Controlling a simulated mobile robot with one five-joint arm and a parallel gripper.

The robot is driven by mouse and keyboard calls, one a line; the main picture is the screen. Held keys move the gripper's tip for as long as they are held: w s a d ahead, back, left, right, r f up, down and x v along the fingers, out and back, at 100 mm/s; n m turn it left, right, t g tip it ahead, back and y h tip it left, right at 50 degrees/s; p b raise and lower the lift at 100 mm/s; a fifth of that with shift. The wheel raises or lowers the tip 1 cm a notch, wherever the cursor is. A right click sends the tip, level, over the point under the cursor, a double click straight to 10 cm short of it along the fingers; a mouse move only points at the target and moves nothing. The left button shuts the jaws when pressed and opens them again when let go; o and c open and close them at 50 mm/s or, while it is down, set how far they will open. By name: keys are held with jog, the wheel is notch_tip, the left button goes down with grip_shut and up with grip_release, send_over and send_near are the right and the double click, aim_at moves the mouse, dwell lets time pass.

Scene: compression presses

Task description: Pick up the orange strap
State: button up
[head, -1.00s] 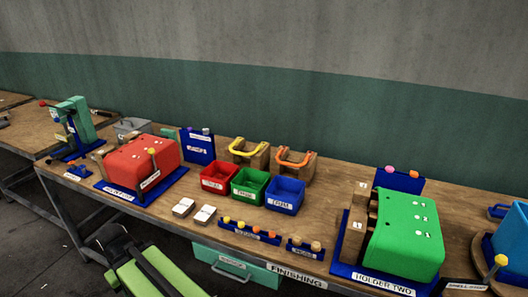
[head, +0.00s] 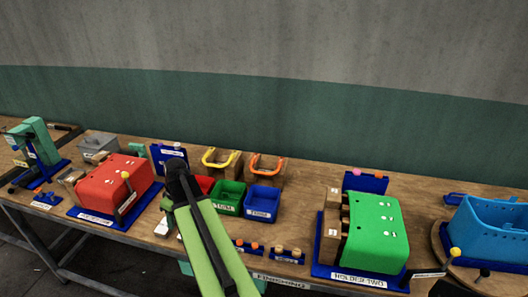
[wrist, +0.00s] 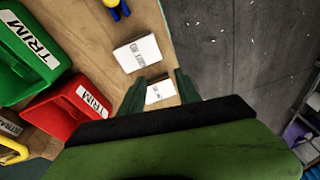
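The orange strap (head: 267,162) is a U-shaped band resting on a wooden block at the back of the bench in the head view, right of a similar yellow strap (head: 221,160). The orange strap does not show in the wrist view. My gripper (wrist: 159,82) is open in the wrist view, its two dark green fingers apart above two white cards. Nothing is held between them. In the head view my arm reaches up left of the orange strap, and its fingers cannot be made out there.
Red (wrist: 68,117), green (head: 229,208) and blue (head: 262,211) bins stand in front of the strap blocks. A red press (head: 112,183) is on the left and a green press (head: 372,235) on the right. A small blue board stands left of the yellow strap.

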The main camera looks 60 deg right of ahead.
jog(key=s+d+r+p, duration=0.2)
jog(key=d+r, duration=0.1)
jog(key=d, duration=0.4)
jog(key=s+d+r+t+p, duration=0.1)
jog(key=s+d+r+p, duration=0.1)
jog(key=d+r, duration=0.3)
jog(key=s+d+r+p, duration=0.2)
jog(key=d, duration=0.6)
jog(key=n+t+h+p, duration=0.2)
jog(key=p, duration=0.4)
send_near(264, 173)
jog(key=b+x, duration=0.3)
jog(key=b, duration=0.2)
jog(key=b+x, duration=0.2)
jog(key=b, duration=0.4)
jog(key=b+x, duration=0.3)
jog(key=b, duration=0.2)
jog(key=shift+w+f, duration=0.15)
jog(key=shift+w, duration=0.25)
jog(key=shift+r, duration=0.2)
jog(key=shift+c, duration=0.3)
grip_shut()
